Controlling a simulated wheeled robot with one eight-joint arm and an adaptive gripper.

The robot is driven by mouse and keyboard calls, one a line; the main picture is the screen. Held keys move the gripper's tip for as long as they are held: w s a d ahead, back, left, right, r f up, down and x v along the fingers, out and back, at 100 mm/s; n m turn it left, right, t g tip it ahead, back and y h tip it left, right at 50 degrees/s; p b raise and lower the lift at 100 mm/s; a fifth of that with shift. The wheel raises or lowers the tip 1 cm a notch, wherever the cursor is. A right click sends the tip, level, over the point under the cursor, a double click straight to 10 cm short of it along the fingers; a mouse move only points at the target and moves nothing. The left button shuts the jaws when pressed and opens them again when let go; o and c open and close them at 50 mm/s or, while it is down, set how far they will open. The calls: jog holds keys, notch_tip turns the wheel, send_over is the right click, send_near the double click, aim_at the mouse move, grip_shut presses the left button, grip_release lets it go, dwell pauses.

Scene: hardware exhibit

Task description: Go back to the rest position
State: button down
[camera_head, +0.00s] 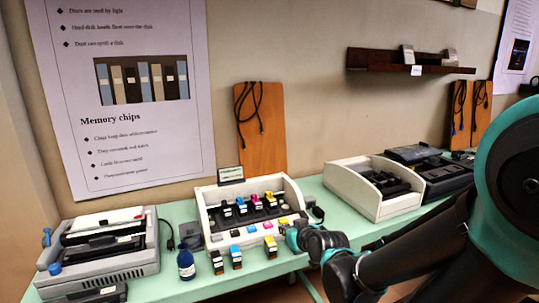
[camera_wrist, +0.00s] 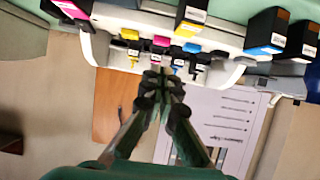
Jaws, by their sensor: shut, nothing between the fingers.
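My arm reaches in from the right in the head view, and its end (camera_head: 300,238) is at the front right of a white tray (camera_head: 206,209) of ink cartridges. In the wrist view my gripper (camera_wrist: 163,78) is shut and empty, its dark fingers together. Behind the fingertips in that view are the tray's edge (camera_wrist: 112,54) and small coloured cartridges, including a yellow one (camera_wrist: 129,34). I cannot tell whether the fingertips touch anything. The fingers are hard to make out in the head view.
Several loose cartridges stand in front of the tray, one of them yellow-labelled (camera_head: 271,247), beside a dark blue bottle (camera_head: 186,264). A grey machine (camera_head: 140,266) is at the left of the green table (camera_head: 190,209). Another white tray (camera_head: 350,195) is to the right. A wall shelf (camera_head: 385,61) hangs above.

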jog(key=s+d+f+m+g+h, duration=0.4)
jog(key=s+d+f+g, duration=0.3)
jog(key=s+d+f, duration=0.3)
jog(key=s+d, duration=0.2)
jog(key=d, duration=0.2)
jog(key=shift+s+f+g+h, duration=0.2)
jog(key=shift+f+g+h, duration=0.1)
jog(key=shift+f+h, duration=0.1)
